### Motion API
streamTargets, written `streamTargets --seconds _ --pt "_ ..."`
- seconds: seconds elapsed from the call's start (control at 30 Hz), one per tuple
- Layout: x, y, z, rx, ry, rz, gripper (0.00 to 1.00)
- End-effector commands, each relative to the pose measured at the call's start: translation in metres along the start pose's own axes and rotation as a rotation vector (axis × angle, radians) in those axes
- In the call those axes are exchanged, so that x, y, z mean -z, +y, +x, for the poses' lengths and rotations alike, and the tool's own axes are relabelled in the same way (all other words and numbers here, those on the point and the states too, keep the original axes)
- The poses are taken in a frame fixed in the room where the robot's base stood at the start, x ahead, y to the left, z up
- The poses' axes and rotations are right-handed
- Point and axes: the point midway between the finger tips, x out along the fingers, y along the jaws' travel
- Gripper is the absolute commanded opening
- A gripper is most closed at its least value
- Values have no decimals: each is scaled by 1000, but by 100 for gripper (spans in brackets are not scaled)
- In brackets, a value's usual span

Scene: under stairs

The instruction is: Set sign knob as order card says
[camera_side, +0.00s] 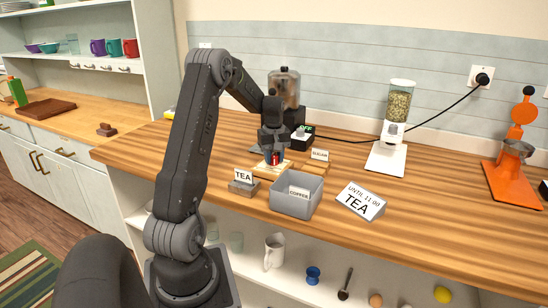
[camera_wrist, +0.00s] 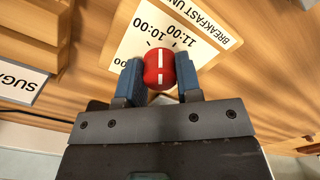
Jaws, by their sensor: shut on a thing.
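The red knob (camera_wrist: 158,69) sits on a pale sign plate (camera_wrist: 175,30) on the counter. My gripper (camera_wrist: 158,80) is shut on the knob, a blue finger at each side. It also shows in the side view (camera_side: 273,157). The order card (camera_side: 361,201) reads "UNTIL 11:00 TEA".
A TEA label stands on a block (camera_side: 243,186) left of the grey COFFEE bin (camera_side: 291,203). A wooden SUGAR block (camera_side: 314,167) is close right of my gripper.

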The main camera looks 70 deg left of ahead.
Motion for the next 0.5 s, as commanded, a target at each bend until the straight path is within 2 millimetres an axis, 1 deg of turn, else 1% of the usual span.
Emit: streamTargets --seconds 0.2,0.5 --pt "0 0 -1 -2 2 202 9" --pt "0 0 -1 -2 2 427 9"
